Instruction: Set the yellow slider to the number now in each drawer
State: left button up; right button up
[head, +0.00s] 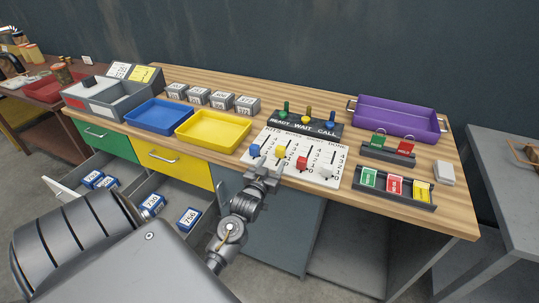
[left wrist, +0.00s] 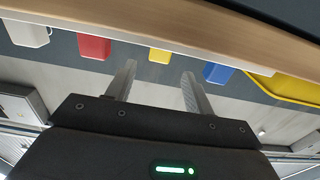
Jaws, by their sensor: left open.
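The white slider board (head: 312,148) lies near the worktop's front edge. It bears a blue slider (head: 254,151), a yellow slider (head: 280,151), a red slider (head: 302,163) and a white slider (head: 325,172); exact settings are too small to read. My left gripper (head: 264,172) is open at the board's front edge, just before the yellow slider. In the left wrist view the yellow slider (left wrist: 160,56) shows beyond and between the spread fingers (left wrist: 159,88), apparently untouched. Two drawers stand open below, with blue-and-white numbered boxes (head: 187,219) inside. My right gripper is out of view.
Blue (head: 130,122) and yellow (head: 246,121) trays lie left of the board. Knobs on a dark READY-WAIT-CALL panel (head: 275,115) stand behind it. Card racks (head: 378,196) and a purple tray (head: 371,120) are on the right. The closed yellow drawer front (head: 150,165) is lower left.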

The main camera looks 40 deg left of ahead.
pick_arm(q)
jog(key=shift+v, duration=1.1)
jog(key=shift+d, duration=0.1)
